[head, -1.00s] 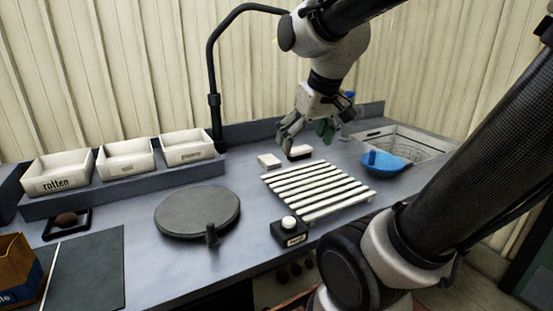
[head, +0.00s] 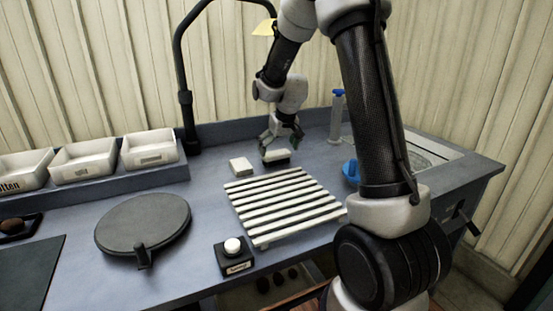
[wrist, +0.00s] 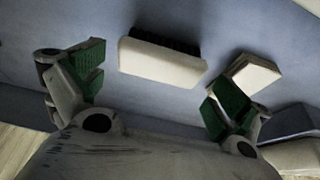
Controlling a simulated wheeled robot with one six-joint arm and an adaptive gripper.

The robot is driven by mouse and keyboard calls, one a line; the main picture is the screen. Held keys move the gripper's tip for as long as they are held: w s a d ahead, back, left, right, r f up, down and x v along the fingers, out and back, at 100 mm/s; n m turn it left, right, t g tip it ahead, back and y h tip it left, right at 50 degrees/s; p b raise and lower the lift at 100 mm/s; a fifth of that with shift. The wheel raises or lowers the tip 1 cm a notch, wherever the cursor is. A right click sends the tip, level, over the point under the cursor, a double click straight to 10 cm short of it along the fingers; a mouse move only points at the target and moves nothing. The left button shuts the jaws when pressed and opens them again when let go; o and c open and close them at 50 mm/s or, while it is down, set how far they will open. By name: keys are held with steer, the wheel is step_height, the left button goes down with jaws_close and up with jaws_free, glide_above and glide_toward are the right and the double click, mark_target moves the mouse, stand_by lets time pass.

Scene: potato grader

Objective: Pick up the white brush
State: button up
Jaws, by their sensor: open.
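The white brush (head: 276,156) lies on the grey-blue bench top behind the slatted rack, bristle side partly visible. In the wrist view the white brush (wrist: 162,62) shows a pale body with black bristles along its upper edge. My gripper (head: 281,140) is just above the brush, its fingers on either side of it in the head view. In the wrist view my gripper (wrist: 157,84) has its green-padded fingers wide apart and nothing between them is held. Whether a pad touches the brush cannot be told.
A small white block (head: 241,165) lies left of the brush and also shows near the right finger in the wrist view (wrist: 256,76). The slatted white rack (head: 285,207) stands in front. A blue scoop (head: 350,171) and clear cylinder (head: 337,118) are to the right.

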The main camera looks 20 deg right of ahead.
mark_target(276, 153)
steer(key=x, duration=0.3)
steer(key=shift+f, duration=0.1)
steer(key=c, duration=0.7)
step_height(276, 153, up, 10)
steer(key=shift+r, duration=0.1)
steer(key=o, duration=0.5)
steer(key=c, duration=0.4)
